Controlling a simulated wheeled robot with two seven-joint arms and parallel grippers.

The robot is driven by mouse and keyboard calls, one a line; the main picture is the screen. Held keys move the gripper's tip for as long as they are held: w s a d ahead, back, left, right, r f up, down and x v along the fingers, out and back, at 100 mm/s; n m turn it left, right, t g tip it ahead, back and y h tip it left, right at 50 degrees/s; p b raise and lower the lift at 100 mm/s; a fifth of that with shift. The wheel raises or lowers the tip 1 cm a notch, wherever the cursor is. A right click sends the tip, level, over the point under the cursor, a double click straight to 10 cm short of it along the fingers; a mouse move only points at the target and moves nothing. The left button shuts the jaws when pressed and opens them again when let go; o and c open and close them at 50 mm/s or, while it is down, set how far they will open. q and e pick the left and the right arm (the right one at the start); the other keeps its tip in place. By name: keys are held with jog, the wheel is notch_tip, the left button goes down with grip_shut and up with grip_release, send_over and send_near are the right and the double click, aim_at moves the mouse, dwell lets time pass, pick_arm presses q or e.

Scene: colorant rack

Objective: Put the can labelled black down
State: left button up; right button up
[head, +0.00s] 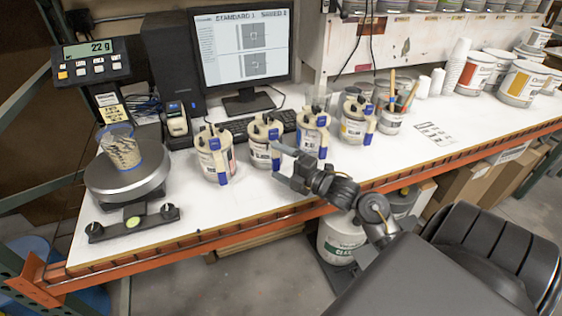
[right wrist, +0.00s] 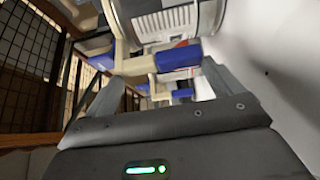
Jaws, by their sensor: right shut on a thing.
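My right gripper (head: 287,166) reaches over the bench's front edge and is shut on a can (head: 262,150), the second from the left in the row of cans. It grips the can's cream and blue handle on the side facing me. In the right wrist view the handle (right wrist: 178,55) lies between the fingers, with the pale can (right wrist: 165,20) beyond it. The can looks upright. I cannot read its colour name, nor tell whether its base touches the bench. My left gripper is not in view.
Similar cans stand on the white bench (head: 230,220): one to the left (head: 213,165), two to the right (head: 312,138) (head: 353,128). A scale (head: 128,180) holding a cup (head: 120,148) is at the left. A keyboard (head: 235,125) and monitor (head: 243,55) are behind. The front bench strip is clear.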

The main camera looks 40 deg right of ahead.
jog(key=shift+r, duration=0.15)
jog(key=o, duration=1.5)
jog(key=shift+f, duration=0.25)
jog(key=shift+c, duration=0.2)
jog(key=shift+s, duration=0.1)
jog(key=shift+r, duration=0.25)
jog(key=b+v, duration=0.3)
jog(key=v, duration=0.9)
jog(key=shift+a+f, duration=0.1)
